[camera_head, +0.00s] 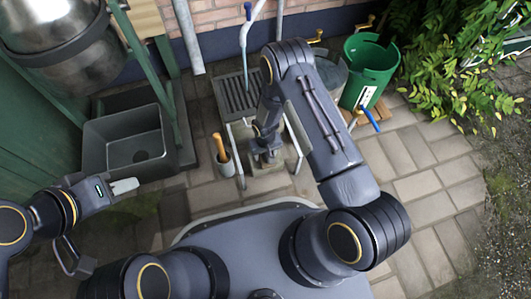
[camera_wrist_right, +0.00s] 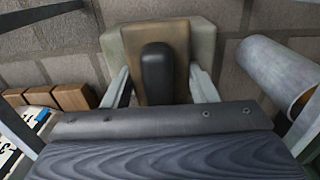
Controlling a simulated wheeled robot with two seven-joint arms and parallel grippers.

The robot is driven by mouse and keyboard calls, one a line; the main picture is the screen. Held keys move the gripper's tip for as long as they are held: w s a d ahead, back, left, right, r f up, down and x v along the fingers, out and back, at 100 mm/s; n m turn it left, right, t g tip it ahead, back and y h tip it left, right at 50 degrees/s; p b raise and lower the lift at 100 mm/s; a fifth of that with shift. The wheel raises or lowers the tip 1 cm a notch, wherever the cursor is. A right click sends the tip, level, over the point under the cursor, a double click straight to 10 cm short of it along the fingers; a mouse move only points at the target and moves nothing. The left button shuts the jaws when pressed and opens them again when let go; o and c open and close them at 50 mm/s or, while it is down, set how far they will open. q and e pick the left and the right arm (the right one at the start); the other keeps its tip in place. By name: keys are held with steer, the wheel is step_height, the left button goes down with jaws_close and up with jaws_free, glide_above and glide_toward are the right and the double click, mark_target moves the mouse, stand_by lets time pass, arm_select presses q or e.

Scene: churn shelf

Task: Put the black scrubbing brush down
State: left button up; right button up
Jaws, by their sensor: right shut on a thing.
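My right gripper (camera_head: 266,150) points down in front of my base in the head view. In the right wrist view its two pale fingers (camera_wrist_right: 160,90) stand on either side of a black rounded piece, which I take to be the black scrubbing brush (camera_wrist_right: 157,72). A brown block and a paler block lie behind it in that view. I cannot tell whether the brush touches them. The arm and gripper mostly hide the brush in the head view.
A dark grey tub (camera_head: 125,140) stands at the left under a metal churn (camera_head: 55,60). A cup with a wooden handle (camera_head: 220,150) stands left of the right gripper. A dark grate (camera_head: 238,95) lies behind.

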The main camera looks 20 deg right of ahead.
steer(key=o, duration=0.9)
steer(key=shift+o, duration=0.2)
step_height(320, 180, up, 12)
steer(key=p, duration=0.5)
steer(key=shift+r, duration=0.15)
steer(key=s+d+r+m+t+y, duration=0.1)
steer(key=s+d+r, duration=0.15)
steer(key=r, duration=1.15)
steer(key=s+d+r+m+t+y, duration=0.15)
steer(key=d+r, duration=0.25)
steer(key=r, duration=0.9)
steer(key=s+r+t, duration=0.1)
steer(key=s+r, duration=0.4)
steer(key=s, duration=0.4)
steer(key=s+d+r+t+y, duration=0.1)
steer(key=s+r+t, duration=0.1)
steer(key=s+r, duration=0.4)
steer(key=s, duration=0.3)
steer(key=shift+r, duration=0.2)
